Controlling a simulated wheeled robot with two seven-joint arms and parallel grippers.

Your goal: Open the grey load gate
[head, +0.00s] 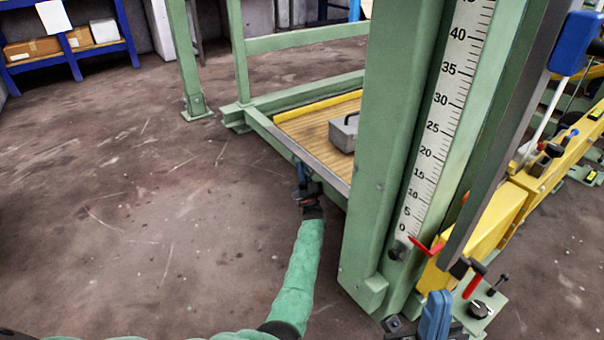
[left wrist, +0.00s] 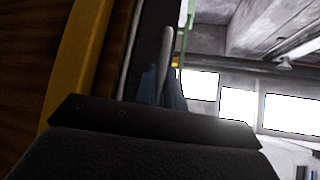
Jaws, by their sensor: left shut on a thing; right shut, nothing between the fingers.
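A grey strip (head: 334,181), which looks to be the load gate, runs along the near edge of the wooden deck (head: 312,134) inside the green frame. My left gripper (head: 303,176) is at this edge, left of the thick green post. In the left wrist view its blue fingers (left wrist: 164,92) are shut around a pale grey bar (left wrist: 166,50), seemingly part of the gate. Whether the gate has swung or lifted cannot be told. My right gripper (head: 435,316) is shut and empty at the bottom, right of the post, away from the gate.
A grey block with a handle (head: 345,131) sits on the deck. The thick green post (head: 385,130) and its scale (head: 440,130) stand close on the right. A yellow beam (head: 485,225) with levers lies beyond. The floor (head: 130,190) at left is clear.

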